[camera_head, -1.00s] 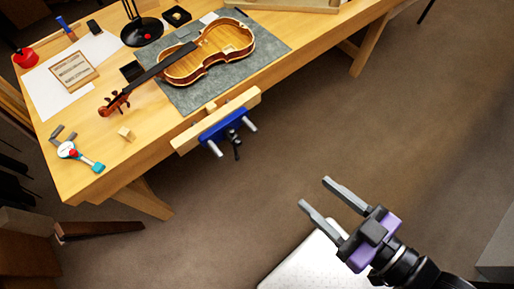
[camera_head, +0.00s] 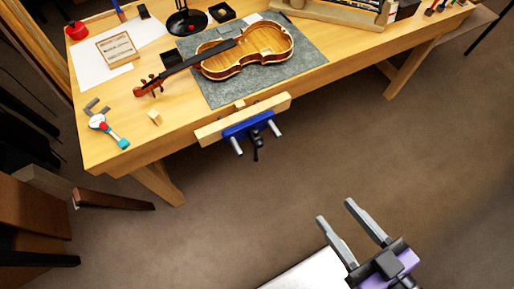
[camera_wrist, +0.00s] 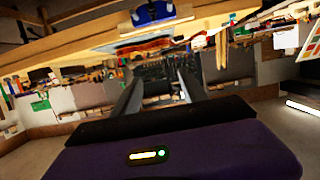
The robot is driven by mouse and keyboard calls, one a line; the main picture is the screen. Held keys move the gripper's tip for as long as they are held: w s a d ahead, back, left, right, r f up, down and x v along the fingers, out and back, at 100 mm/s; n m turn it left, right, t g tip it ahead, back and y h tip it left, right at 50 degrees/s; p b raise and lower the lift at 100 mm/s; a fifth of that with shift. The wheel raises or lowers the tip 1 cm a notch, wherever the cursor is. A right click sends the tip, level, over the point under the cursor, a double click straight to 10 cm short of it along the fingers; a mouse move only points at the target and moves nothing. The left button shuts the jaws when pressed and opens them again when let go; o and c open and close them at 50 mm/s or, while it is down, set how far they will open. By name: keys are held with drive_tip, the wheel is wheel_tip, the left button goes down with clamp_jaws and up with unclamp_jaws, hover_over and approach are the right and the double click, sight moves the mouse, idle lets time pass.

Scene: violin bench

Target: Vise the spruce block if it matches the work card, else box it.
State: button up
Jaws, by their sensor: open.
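A small pale wooden block (camera_head: 154,117) sits on the bench top near its front left edge, in the head view. A wood-framed card with rows of markings (camera_head: 117,49) lies on white paper; its writing is too small to read. The blue vise (camera_head: 248,128) with its wooden jaw (camera_head: 213,133) is on the bench front, left of centre; I cannot tell how wide its gap is. Small dark open boxes stand behind the violin neck (camera_head: 172,57) and farther back (camera_head: 222,12). My gripper (camera_head: 335,210) is open and empty, over the floor in front of the bench.
A violin (camera_head: 247,50) lies on a grey mat (camera_head: 308,53). A teal-and-white tool with a red dial (camera_head: 104,127) lies left of the block. A black lamp base (camera_head: 187,24) stands behind. Floor between gripper and bench is clear.

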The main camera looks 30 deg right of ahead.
drive_tip(key=shift+f, duration=0.15)
drive_tip(key=shift+c, duration=1.4)
drive_tip(key=m+t+h+b, duration=0.3)
drive_tip(key=m+h+b, duration=0.15)
drive_tip(key=b, duration=1.65)
approach(256, 155)
drive_tip(key=w+d+r, duration=0.2)
drive_tip(key=w, duration=0.4)
drive_tip(key=shift+s+a+f+n+p, duration=0.1)
drive_tip(key=shift+a+f+n+p, duration=0.15)
drive_tip(key=shift+f, duration=0.2)
drive_tip(key=shift+a+f+n+p, duration=0.1)
drive_tip(key=shift+a+f+n, duration=0.15)
drive_tip(key=shift+f, duration=0.25)
drive_tip(key=shift+d, duration=0.15)
drive_tip(key=shift+d+n, duration=0.1)
drive_tip(key=shift+n, duration=0.15)
drive_tip(key=x, duration=0.7)
drive_tip(key=shift+w, duration=0.3)
drive_tip(key=shift+d, duration=0.1)
